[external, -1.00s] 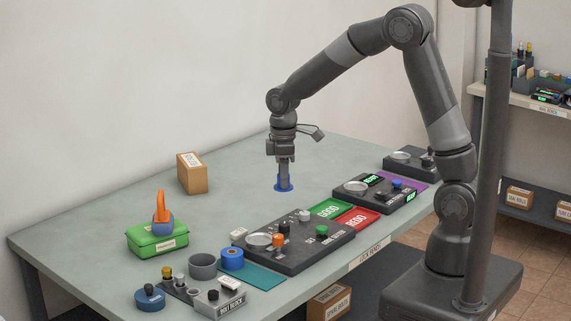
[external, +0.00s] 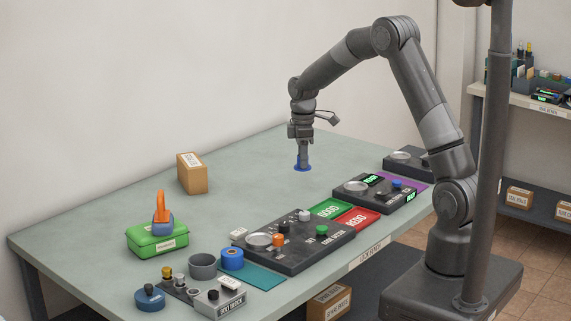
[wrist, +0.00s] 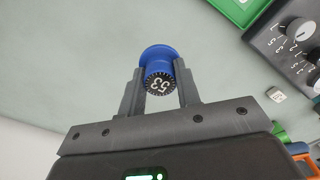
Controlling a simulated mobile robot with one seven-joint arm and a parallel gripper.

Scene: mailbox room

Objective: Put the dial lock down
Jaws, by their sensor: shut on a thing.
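My gripper (external: 303,164) is over the back part of the bench, pointing down. It is shut on a blue dial lock (wrist: 157,60). In the wrist view the lock sits between the two fingers, with a black dial showing "53" toward the camera and a wider blue base beyond it. In the external view the lock's blue base (external: 302,168) shows just below the fingertips. It is low over or at the bench top (external: 245,160); I cannot tell whether it touches.
The bench around the lock is clear. In front are a dark dial panel (external: 303,247), a green "OOOO" tray (external: 331,208) and a red tray (external: 358,218). A second panel (external: 375,196) stands at the right. A cardboard box (external: 192,174) and green case (external: 157,238) stand left.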

